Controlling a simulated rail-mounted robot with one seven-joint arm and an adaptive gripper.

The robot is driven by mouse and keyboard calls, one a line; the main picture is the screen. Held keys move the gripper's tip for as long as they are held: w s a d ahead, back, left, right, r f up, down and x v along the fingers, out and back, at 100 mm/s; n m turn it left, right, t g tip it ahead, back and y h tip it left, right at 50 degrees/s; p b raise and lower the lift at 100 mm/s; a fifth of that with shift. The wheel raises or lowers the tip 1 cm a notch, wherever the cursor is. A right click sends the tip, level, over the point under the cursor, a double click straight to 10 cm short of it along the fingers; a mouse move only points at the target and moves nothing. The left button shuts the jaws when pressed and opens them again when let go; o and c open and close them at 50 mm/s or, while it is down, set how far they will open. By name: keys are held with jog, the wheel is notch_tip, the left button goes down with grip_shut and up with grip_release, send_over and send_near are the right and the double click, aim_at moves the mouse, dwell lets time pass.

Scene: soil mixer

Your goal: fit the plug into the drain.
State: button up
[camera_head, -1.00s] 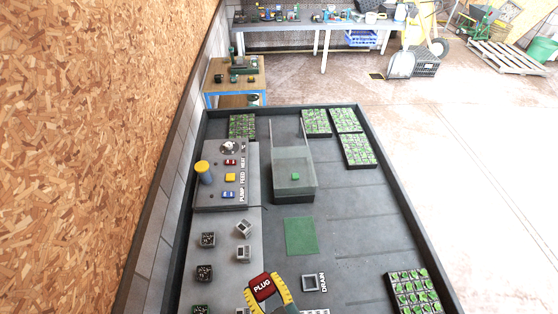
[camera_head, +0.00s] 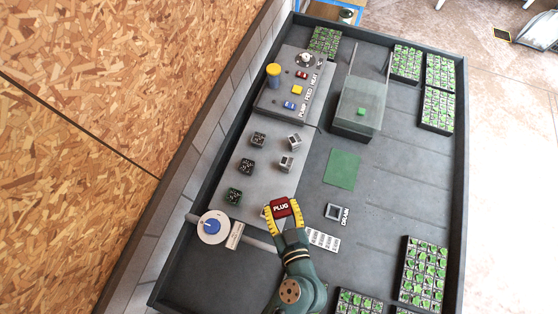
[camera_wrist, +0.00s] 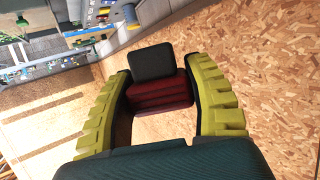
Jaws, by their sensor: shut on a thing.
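The plug (camera_head: 281,207) is a dark red block with a "PLUG" label. My gripper (camera_head: 283,212) has yellow fingers shut on it and holds it over the front part of the grey table. In the wrist view the plug (camera_wrist: 160,92) sits between the two yellow fingers, with a dark grey square end pointing away from my gripper (camera_wrist: 160,88). The drain (camera_head: 333,212) is a square grey-rimmed socket on the table, to the right of the plug, with a "DRAIN" label beside it. The plug is apart from the drain.
A green square mat (camera_head: 342,169) lies beyond the drain. A clear-walled box (camera_head: 351,127) stands farther back. Seedling trays (camera_head: 425,268) line the right side. A raised control panel (camera_head: 285,100) and several small blocks are on the left, with a blue-centred round valve (camera_head: 212,227).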

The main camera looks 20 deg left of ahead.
jog(key=s+a+f+n+g+y+b, duration=0.1)
jog(key=a+f+n+g+y+b, duration=0.35)
jog(key=f, duration=0.45)
jog(key=n+g+b, duration=0.7)
jog(key=g+b, duration=0.1)
jog(key=b, duration=2.5)
send_over(278, 192)
notch_tip(278, 192, down, 12)
jog(key=shift+r, duration=0.2)
jog(key=shift+w+t+y, duration=0.1)
jog(key=shift+t+y, duration=0.15)
notch_tip(278, 192, down, 10)
jog(key=b, duration=0.2)
jog(key=shift+r+b, duration=0.2)
jog(key=shift+b, duration=0.15)
jog(key=shift+f, duration=0.1)
jog(key=o, duration=1.2)
jog(key=shift+c, duration=0.2)
